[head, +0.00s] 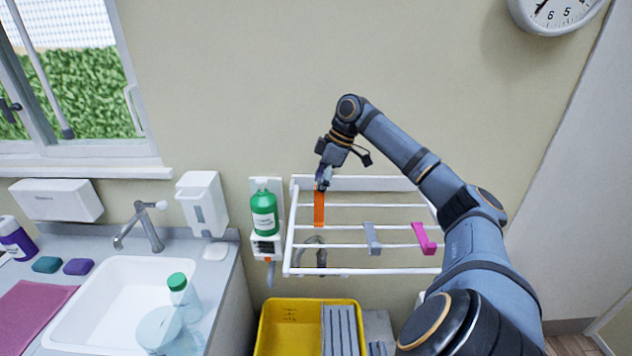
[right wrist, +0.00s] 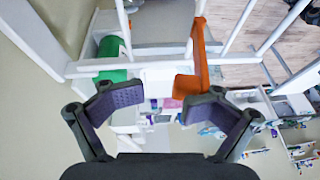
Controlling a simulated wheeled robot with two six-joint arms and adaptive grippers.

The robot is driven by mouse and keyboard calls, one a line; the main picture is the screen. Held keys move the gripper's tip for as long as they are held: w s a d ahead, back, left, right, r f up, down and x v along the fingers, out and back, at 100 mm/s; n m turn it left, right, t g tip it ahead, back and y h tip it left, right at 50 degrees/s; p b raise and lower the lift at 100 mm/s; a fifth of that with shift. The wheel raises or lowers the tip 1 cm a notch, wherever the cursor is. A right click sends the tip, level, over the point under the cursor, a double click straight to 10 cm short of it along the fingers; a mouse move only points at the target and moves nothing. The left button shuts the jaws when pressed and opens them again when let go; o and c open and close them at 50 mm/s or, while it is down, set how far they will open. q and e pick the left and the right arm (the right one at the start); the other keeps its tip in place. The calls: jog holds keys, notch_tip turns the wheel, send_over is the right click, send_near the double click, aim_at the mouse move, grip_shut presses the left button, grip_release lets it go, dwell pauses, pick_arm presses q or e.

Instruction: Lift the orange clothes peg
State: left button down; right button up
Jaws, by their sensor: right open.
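The orange clothes peg (head: 319,208) hangs on a bar near the left end of the white wall rack (head: 364,205). In the right wrist view the peg (right wrist: 199,50) is right of centre, its near end close to the right-hand finger. My right gripper (head: 322,180) is at the top of the peg in the head view. Its two fingers stand apart in the right wrist view (right wrist: 165,100), with nothing gripped between them. Whether a finger touches the peg cannot be told. My left gripper is not in view.
A grey peg (head: 373,238) and a pink peg (head: 425,239) hang farther right on the rack. A green bottle (head: 264,212) in a wall holder stands just left of it. A yellow crate (head: 289,330) is below. The sink (head: 95,318) is at lower left.

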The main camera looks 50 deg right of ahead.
jog(key=shift+s+d, duration=0.25)
jog(key=shift+c, duration=0.5)
jog(key=shift+s+a+r, duration=0.1)
jog(key=shift+s+r, duration=0.1)
jog(key=shift+s, duration=0.1)
jog(key=shift+c, duration=0.7)
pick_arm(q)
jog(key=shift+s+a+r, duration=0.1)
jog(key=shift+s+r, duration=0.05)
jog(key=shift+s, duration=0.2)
pick_arm(e)
jog(key=shift+r, duration=0.1)
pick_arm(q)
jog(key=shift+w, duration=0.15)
pick_arm(e)
jog(key=shift+s+r, duration=0.1)
jog(key=shift+r, duration=0.05)
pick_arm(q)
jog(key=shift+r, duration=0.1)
pick_arm(e)
jog(key=v, duration=0.7)
jog(key=shift+r, duration=0.3)
